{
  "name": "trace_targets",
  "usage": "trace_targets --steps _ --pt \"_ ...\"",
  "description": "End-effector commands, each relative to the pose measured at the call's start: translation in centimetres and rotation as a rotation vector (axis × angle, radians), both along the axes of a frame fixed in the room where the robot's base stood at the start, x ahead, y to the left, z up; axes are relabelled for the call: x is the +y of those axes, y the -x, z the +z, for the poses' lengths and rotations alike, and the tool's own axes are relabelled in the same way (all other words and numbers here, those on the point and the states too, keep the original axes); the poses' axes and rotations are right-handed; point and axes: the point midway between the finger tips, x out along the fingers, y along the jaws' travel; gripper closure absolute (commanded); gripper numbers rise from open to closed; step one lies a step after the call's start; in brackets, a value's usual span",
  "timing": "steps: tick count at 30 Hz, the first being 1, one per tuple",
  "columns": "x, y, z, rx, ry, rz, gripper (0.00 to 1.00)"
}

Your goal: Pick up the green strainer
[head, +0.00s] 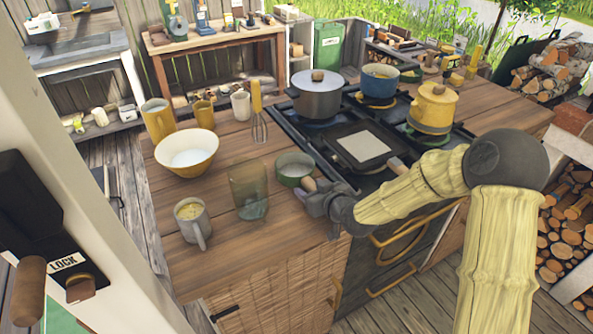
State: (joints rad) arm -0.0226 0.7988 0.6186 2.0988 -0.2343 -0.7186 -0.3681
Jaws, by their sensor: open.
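A small round green vessel with a pale grey inside, which I take for the green strainer (292,180), sits on the wooden counter beside the stove's front left edge. A short brown wooden handle (309,184) shows at its right side, towards my gripper. My gripper (313,204), dark grey, is open just in front and to the right of the strainer, close to the handle. I cannot tell whether its fingers touch the handle or surround it. My gripper and wrist hide part of the counter edge.
A clear green glass (249,190) stands close left of the strainer. A grey mug (193,222) and yellow bowl (187,152) stand farther left. A whisk (258,112) is behind. The stove's black griddle (362,146) is close right, with several pots beyond.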

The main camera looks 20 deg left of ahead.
Motion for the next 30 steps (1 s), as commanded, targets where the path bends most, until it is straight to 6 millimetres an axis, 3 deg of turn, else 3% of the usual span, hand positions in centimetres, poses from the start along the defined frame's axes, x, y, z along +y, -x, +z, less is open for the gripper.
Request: trace_targets --steps 10,18,26,30 --pt "0.0 0.0 0.0 0.0 0.0 0.0 0.49" --pt "0.0 0.0 0.0 0.0 0.0 0.0 0.98" --pt "0.0 0.0 0.2 -0.002 -0.001 0.0 0.98" --pt "0.0 0.0 1.3 -0.005 -0.001 0.0 0.98"
